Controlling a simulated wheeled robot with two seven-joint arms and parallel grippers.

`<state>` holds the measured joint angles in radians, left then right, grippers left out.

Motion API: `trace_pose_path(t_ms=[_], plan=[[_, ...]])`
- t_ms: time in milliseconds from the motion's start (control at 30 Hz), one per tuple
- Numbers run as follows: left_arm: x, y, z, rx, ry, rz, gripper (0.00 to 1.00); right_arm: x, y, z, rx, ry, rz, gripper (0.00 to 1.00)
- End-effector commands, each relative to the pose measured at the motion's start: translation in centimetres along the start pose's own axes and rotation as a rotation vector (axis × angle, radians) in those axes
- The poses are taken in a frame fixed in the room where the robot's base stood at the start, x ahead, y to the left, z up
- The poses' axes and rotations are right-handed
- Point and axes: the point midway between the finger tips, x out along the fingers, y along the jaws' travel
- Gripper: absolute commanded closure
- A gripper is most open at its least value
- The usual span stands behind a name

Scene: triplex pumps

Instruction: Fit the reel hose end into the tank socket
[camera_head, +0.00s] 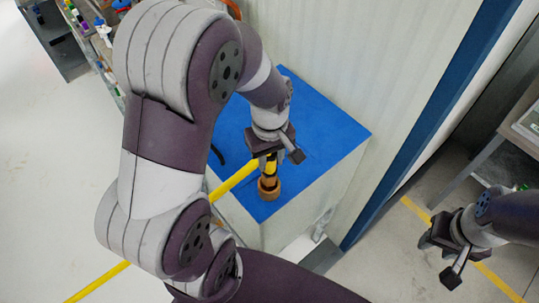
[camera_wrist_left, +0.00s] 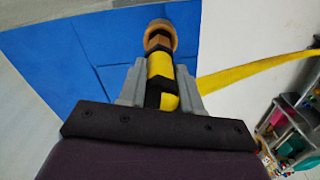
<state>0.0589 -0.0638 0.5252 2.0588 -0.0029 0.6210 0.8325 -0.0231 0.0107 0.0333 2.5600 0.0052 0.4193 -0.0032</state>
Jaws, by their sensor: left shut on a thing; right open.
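The reel hose end, yellow with black bands (camera_wrist_left: 160,65), is held upright in my left gripper (camera_head: 272,156). The gripper's two fingers close on its sides in the left wrist view (camera_wrist_left: 160,90). The tank socket, a copper-brown ring (camera_head: 268,190), stands on the blue tank top (camera_head: 320,130). The brown lower part of the hose end is at the socket, lined up with it in the left wrist view (camera_wrist_left: 160,27). I cannot tell how deep it sits. My right gripper (camera_head: 438,258) is open and empty, away to the right.
A pale wall panel with a blue post (camera_head: 430,115) stands behind the tank. Shelves with small parts (camera_head: 75,30) are at top left, a bench (camera_head: 500,140) at right.

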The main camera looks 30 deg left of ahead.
Motion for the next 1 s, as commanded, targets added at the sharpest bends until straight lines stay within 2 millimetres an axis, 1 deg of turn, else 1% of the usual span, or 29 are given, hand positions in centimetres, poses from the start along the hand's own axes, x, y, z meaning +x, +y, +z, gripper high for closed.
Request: trace_pose_path(t_ms=[1000], plan=[[-0.21, 0.02, -0.02, 0.000, 0.001, 0.001, 1.00, -0.62, 0.00, -0.07, 0.000, 0.000, 0.000, 0.57]])
